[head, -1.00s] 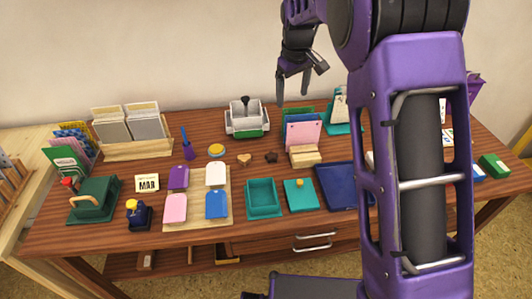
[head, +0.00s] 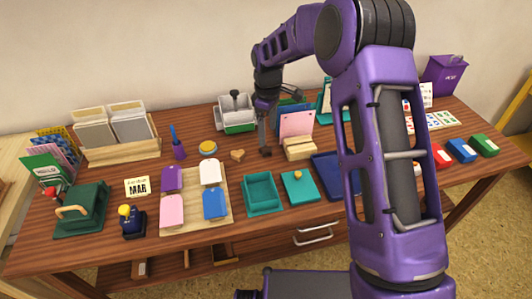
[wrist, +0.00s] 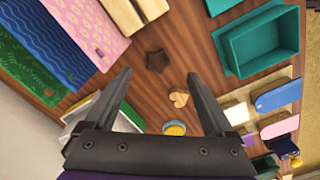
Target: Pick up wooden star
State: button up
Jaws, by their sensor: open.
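The wooden star (wrist: 157,61) is dark brown and lies flat on the table. In the wrist view it shows just beyond my open fingertips, between their lines and nearer the left one. My gripper (wrist: 160,75) is open and empty, pointing down at the table. In the head view my gripper (head: 265,151) is over the spot where the star lies and hides it. How high the fingertips are above the star is hard to tell.
A light wooden heart (wrist: 179,98) lies close beside the star, also in the head view (head: 237,155). A teal tray (head: 262,193) lies in front. A white-green caddy (head: 239,127) stands behind.

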aim_at(266, 149)
jog(key=f, duration=0.4)
jog(key=f+b, duration=0.1)
jog(key=f, duration=0.2)
jog(key=shift+w+a+f, duration=0.1)
jog(key=shift+w+a, duration=0.05)
jog(key=shift+a, duration=0.1)
jog(key=shift+c, duration=0.3)
